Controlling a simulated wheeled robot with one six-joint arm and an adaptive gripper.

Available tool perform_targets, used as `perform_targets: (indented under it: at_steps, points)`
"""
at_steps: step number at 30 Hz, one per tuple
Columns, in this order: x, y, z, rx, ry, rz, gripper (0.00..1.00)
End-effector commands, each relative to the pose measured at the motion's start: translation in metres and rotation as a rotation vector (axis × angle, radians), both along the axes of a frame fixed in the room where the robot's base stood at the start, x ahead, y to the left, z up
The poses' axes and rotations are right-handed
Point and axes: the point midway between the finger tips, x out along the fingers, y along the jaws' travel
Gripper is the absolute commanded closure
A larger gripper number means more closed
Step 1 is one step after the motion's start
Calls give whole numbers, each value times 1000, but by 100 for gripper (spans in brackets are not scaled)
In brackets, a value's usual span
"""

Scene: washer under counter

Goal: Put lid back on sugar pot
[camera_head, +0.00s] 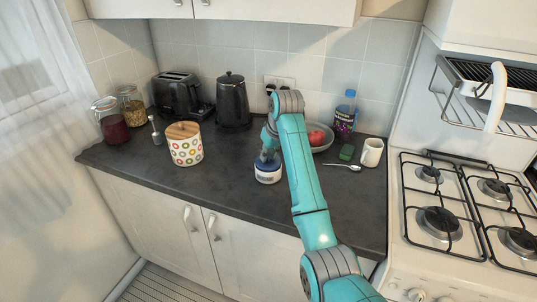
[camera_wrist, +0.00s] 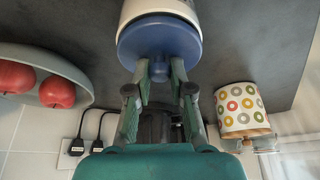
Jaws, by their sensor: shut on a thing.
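The sugar pot (camera_head: 268,178) is a small white pot near the middle of the dark counter, upright. Its round blue lid (camera_head: 266,168) sits on or just over its rim; I cannot tell if it is fully seated. In the wrist view the lid (camera_wrist: 158,38) faces me, with the white pot wall (camera_wrist: 152,9) behind it. My gripper (camera_head: 267,156) comes from above and is shut on the lid's blue knob (camera_wrist: 177,70). The wrist view also shows my gripper (camera_wrist: 167,82) with a finger on each side of the knob. The pot's opening is hidden.
A ring-patterned canister (camera_head: 187,151) with a wooden lid stands to the left. Behind are a black kettle (camera_head: 232,103) and toaster (camera_head: 178,96). A bowl of apples (camera_head: 322,142), a spoon (camera_head: 342,167) and a mug (camera_head: 372,153) stand right. Counter in front is clear.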

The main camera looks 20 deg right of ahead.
Motion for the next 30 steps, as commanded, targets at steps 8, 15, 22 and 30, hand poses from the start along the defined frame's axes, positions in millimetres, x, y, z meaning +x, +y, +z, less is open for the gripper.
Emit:
perform_targets:
  at_steps: [8,15,22,30]
  points:
    - [0,0,0,0,0,0,61]
    - [0,0,0,0,0,0,49]
    - [0,0,0,0,0,0,24]
    - [0,0,2,0,-1,0,24]
